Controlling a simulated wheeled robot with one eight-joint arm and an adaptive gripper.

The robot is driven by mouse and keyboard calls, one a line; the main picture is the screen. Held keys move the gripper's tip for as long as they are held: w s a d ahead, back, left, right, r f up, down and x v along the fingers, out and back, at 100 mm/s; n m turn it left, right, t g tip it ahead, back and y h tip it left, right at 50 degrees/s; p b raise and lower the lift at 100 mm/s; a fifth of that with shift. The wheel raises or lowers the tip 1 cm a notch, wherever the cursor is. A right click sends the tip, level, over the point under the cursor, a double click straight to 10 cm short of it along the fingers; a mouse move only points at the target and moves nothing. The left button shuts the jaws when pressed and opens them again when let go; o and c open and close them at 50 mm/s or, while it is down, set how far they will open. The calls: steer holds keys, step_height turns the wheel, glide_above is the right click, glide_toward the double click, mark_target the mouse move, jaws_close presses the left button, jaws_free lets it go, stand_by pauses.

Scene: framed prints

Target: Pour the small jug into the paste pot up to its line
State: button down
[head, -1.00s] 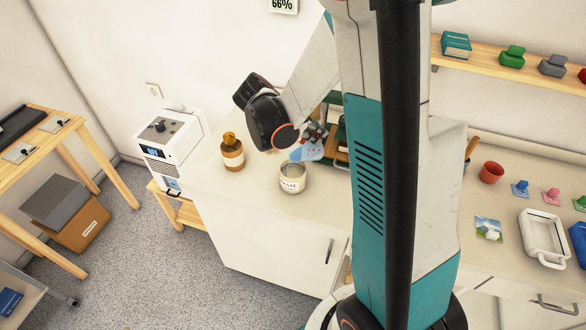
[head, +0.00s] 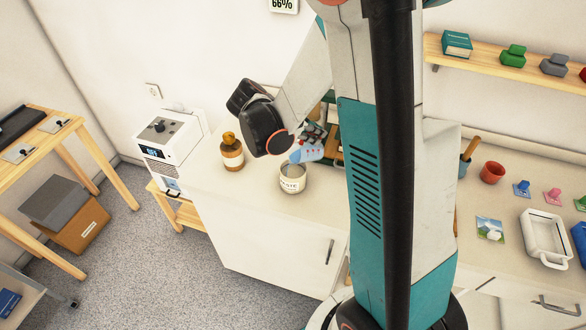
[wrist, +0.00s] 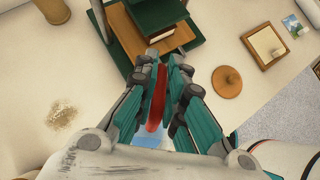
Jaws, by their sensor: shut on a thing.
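The paste pot (head: 292,182), a cream pot with a dark-lettered label, stands upright on the counter. The small jug (head: 308,152) is light blue with red marks. It is tilted, with its lower left end just above the pot's rim. My gripper (head: 314,132) is shut on the jug's red handle, above and to the right of the pot. In the wrist view the red handle (wrist: 157,105) lies between the fingers, with a little of the blue jug below it. I cannot make out a stream, the pot's line or its level.
A brown bottle (head: 231,153) stands left of the pot, beside a white machine (head: 170,150). A green press (wrist: 160,18) is close to the gripper. A round wooden piece (wrist: 227,82) and a speckled patch (wrist: 62,115) are on the counter.

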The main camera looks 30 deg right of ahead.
steer(key=shift+a+h+b, duration=0.3)
steer(key=shift+h+b, duration=0.2)
stand_by(0.8)
steer(key=shift+r, duration=0.15)
